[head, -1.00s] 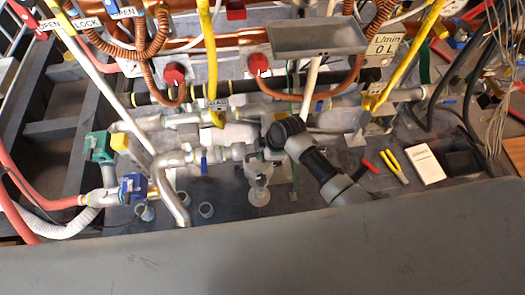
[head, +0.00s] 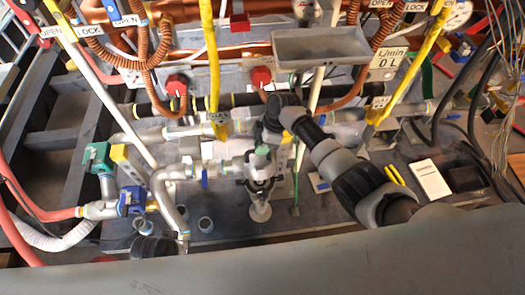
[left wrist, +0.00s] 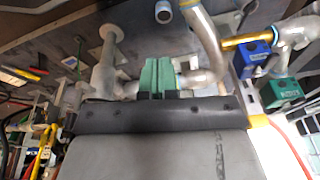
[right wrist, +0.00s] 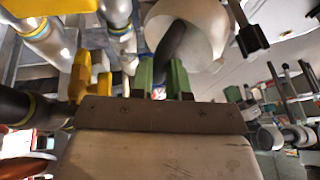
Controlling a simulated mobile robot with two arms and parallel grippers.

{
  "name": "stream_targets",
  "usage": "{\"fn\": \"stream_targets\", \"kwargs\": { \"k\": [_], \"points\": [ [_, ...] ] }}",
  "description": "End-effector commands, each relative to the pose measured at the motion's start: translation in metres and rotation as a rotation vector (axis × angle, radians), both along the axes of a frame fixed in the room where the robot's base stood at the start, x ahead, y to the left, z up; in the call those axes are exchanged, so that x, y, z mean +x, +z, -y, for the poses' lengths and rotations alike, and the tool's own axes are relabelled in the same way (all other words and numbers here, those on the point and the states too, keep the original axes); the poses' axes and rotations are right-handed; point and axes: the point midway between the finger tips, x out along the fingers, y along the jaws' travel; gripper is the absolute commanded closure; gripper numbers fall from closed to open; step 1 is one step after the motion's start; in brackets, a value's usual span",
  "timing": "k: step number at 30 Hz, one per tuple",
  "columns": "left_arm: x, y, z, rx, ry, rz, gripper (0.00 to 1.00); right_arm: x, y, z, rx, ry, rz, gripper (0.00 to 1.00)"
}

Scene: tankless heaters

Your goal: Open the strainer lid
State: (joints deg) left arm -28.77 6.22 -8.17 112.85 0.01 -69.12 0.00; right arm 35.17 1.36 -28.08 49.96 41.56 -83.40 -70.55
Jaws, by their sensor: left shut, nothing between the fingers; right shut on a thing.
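The grey metal strainer (head: 260,172) stands in the lower pipe run at the centre of the head view, on a round foot. My right gripper (head: 262,150) is over its top, partly hidden by my wrist. In the right wrist view its green fingers (right wrist: 163,80) are shut on a dark handle (right wrist: 172,42). The handle lies across a pale round part (right wrist: 205,25), which looks like the strainer lid; whether it is open I cannot tell. My left gripper (left wrist: 158,78) is shut and empty, below grey pipes in its wrist view.
A green valve (head: 96,157) and a blue valve (head: 131,200) are on the pipes at left. A yellow pipe (head: 213,80) hangs close behind the strainer. A grey tray (head: 320,50) is above. A white notepad (head: 430,179) lies at right.

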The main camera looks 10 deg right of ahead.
Motion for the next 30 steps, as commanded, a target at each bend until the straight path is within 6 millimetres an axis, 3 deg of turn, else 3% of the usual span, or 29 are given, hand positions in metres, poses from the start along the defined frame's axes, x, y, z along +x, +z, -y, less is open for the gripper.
{"fn": "stream_targets", "kwargs": {
  "k": [16, 17, 21, 30],
  "points": [
    [0.0, 0.0076, -0.0003, 0.0, 0.001, 0.003, 1.0, 0.0028, -0.0024, 0.0008, -0.001, 0.001, 0.003, 1.0],
    [0.0, 0.0076, -0.0003, 0.0, 0.001, 0.003, 1.0, 0.0027, -0.0025, 0.0008, -0.001, 0.001, 0.003, 0.81],
    [-0.0002, 0.0077, -0.0001, 0.0, 0.001, 0.003, 1.0, 0.0025, -0.0023, 0.0008, -0.001, 0.001, 0.001, 0.6],
    [-0.0002, 0.0084, 0.0, 0.0, 0.001, 0.003, 1.0, 0.0029, -0.0001, 0.0008, -0.001, 0.001, 0.001, 0.59]
  ]
}}
